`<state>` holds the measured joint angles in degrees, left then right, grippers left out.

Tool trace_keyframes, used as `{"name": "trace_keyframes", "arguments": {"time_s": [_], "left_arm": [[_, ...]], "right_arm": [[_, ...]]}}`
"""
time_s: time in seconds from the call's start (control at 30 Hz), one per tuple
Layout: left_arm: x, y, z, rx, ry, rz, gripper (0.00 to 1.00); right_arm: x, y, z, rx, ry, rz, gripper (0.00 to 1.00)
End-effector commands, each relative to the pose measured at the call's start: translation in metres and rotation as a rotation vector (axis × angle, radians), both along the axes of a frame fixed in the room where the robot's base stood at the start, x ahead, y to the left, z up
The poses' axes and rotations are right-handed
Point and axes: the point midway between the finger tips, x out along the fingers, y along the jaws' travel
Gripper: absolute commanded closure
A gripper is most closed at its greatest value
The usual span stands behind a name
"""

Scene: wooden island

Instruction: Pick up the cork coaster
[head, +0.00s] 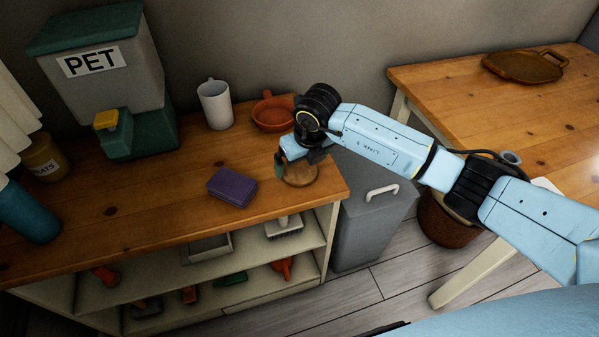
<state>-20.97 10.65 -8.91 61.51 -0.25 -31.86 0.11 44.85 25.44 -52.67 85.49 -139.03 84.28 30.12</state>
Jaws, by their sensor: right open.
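The cork coaster (301,176) is a round, light brown disc lying flat near the right end of the wooden counter (150,207). My right gripper (290,170) is over the coaster's left and far side, pointing down, and hides part of it. The gripper is open. I cannot tell from this view whether its fingers touch the coaster. My left gripper is not in view.
A purple block (232,187) lies left of the coaster. An orange bowl (272,113) and a white mug (214,104) stand behind. A PET bin (105,85) is at the back left. A grey bin (370,215) stands beyond the counter's right edge.

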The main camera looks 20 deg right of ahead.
Motion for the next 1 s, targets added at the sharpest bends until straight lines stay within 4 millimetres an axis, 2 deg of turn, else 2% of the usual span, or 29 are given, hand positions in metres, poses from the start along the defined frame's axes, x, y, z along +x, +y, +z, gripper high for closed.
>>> {"name": "trace_keyframes", "arguments": {"time_s": [0.03, 0.2, 0.5, 0.83, 1.0], "left_arm": [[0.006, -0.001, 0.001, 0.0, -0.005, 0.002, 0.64], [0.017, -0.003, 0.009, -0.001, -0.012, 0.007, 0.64], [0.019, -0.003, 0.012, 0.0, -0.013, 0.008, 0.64], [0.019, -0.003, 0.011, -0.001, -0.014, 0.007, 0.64], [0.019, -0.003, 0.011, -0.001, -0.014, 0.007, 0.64]], "right_arm": [[0.002, -0.001, -0.01, 0.001, 0.003, -0.002, 0.0], [0.006, 0.001, -0.026, 0.001, 0.001, -0.001, 0.0], [0.008, 0.0, -0.028, 0.0, 0.0, 0.0, 0.0], [0.008, 0.001, -0.028, 0.0, 0.0, -0.001, 0.41], [0.008, 0.0, -0.028, 0.0, 0.0, -0.001, 0.42]]}}
